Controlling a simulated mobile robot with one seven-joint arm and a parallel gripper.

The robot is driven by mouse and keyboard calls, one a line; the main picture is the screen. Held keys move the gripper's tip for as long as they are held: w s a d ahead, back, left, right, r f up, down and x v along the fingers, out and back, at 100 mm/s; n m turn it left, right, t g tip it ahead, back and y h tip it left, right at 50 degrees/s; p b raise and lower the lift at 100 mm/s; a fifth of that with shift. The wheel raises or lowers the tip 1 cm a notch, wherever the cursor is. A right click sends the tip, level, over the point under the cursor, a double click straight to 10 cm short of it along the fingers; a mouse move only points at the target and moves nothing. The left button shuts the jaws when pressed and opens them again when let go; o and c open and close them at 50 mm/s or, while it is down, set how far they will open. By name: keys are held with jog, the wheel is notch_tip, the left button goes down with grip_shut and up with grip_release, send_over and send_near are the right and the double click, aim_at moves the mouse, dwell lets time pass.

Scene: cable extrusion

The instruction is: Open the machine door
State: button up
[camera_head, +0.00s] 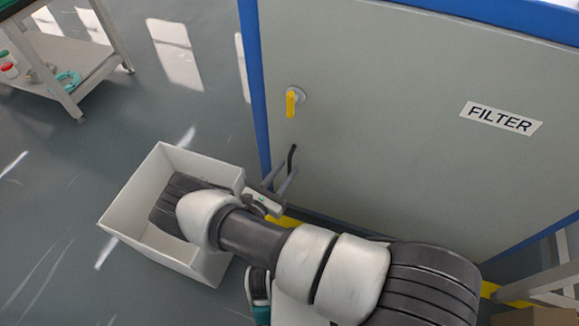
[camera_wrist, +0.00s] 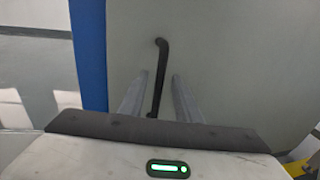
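The machine door (camera_head: 380,130) is a grey-green panel with a "FILTER" label, and it looks shut. A thin black bar handle (camera_head: 292,153) is on its lower left part. In the wrist view, the handle (camera_wrist: 162,62) runs up and down between my fingers. My gripper (camera_head: 287,172) is at the handle, and in the wrist view my gripper (camera_wrist: 160,76) has its two fingers apart, one on each side of the handle. Narrow gaps show beside the handle. Contact with the door surface cannot be told.
A yellow latch (camera_head: 291,103) sits on the door above the handle. A blue frame edge (camera_head: 253,90) borders the door's left side. A white open box (camera_head: 125,205) stands on the floor under my arm. A table with a shelf (camera_head: 75,75) is at upper left. The floor between is clear.

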jog(key=shift+x, duration=1.3)
grip_shut()
